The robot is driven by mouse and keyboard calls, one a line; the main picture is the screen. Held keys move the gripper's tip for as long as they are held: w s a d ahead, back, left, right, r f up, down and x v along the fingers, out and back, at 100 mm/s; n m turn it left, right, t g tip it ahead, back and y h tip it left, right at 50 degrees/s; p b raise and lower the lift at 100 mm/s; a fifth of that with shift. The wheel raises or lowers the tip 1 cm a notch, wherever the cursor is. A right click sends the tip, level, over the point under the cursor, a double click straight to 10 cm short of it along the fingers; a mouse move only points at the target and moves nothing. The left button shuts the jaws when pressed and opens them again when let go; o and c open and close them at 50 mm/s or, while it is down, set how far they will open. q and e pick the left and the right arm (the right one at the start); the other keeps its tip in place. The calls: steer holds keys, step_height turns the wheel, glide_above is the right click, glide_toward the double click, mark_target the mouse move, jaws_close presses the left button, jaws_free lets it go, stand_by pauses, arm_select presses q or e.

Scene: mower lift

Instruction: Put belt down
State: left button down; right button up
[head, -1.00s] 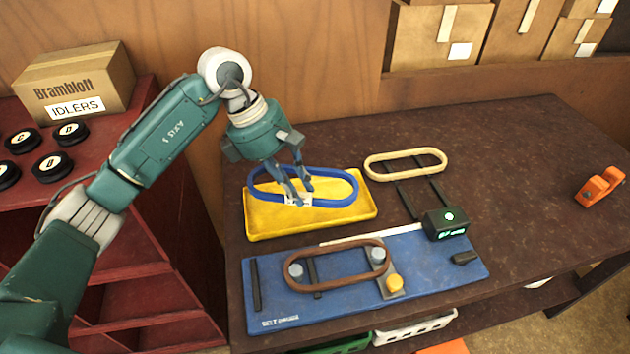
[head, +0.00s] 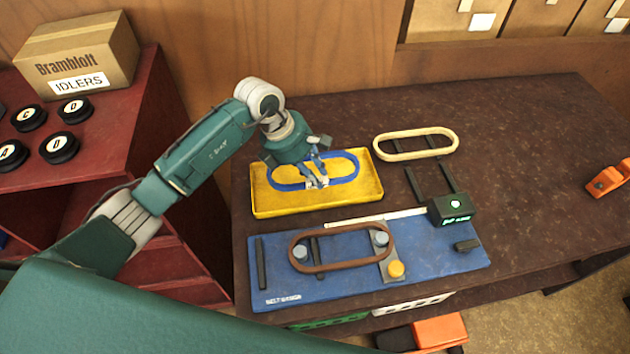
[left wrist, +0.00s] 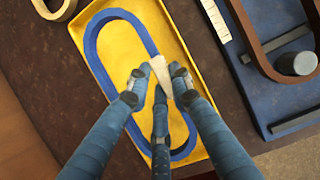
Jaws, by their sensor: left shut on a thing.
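The blue belt (head: 357,165), a long oval loop, is at the yellow tray (head: 262,207) and lies within its outline. My left gripper (head: 317,184) is over the tray, pointing down, shut on the belt's near side. In the left wrist view, its fingertips (left wrist: 160,78) pinch a white tag on the blue belt (left wrist: 91,48), with the yellow tray (left wrist: 172,28) beneath. I cannot tell whether the belt touches the tray floor. My right gripper is not in view.
A brown belt (head: 322,270) loops around pulleys on the blue board (head: 350,291) in front of the tray. A cream belt (head: 403,157) lies behind right, near a small dark display box (head: 452,208). An orange object (head: 608,181) is far right; the table between is clear.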

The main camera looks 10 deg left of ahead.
mark_target(315, 187)
arm_select(q)
steer(key=shift+f, duration=0.7)
step_height(315, 187, down, 2)
steer(key=shift+f+p, duration=0.25)
steer(key=shift+p, duration=0.3)
steer(key=shift+f, duration=0.65)
steer(key=c, duration=1.9)
jaws_free()
steer(key=shift+o, duration=0.4)
